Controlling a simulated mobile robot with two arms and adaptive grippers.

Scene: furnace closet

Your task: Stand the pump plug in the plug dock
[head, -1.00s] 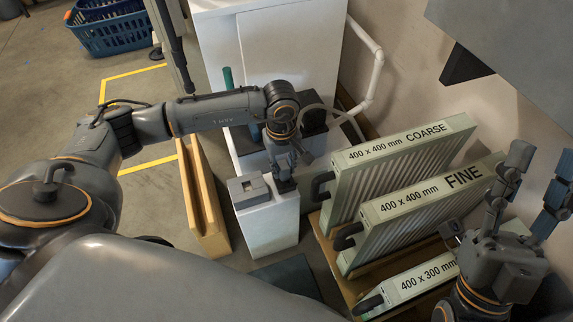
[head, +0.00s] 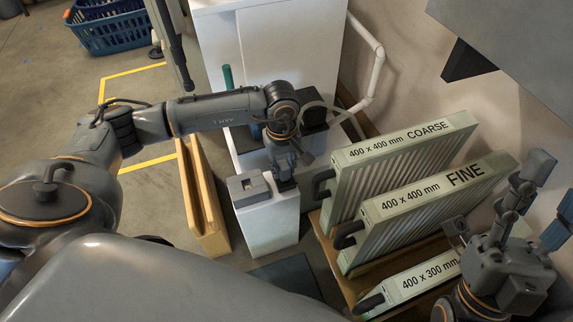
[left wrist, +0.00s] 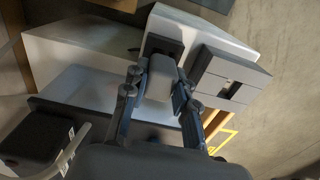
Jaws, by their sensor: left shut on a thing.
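My left gripper (head: 284,172) is shut on the light grey pump plug (left wrist: 160,76), seen between its fingers in the left wrist view. The plug is over a dark square piece (left wrist: 164,45) on top of a white stand. Whether it touches that piece or sits in it I cannot tell. A grey block with a slot (head: 248,187), which looks like the plug dock, is beside it on the same stand, left of the gripper in the head view. It also shows in the left wrist view (left wrist: 230,80); its slot looks empty. My right gripper (head: 548,188) is open and empty at the right.
The white stand (head: 270,226) stands before a white cabinet (head: 290,45). Filters labelled COARSE (head: 408,140) and FINE (head: 440,188) stand in a wooden rack right of it. A wooden rail (head: 202,205) runs along the left. A white pipe (head: 376,75) is behind.

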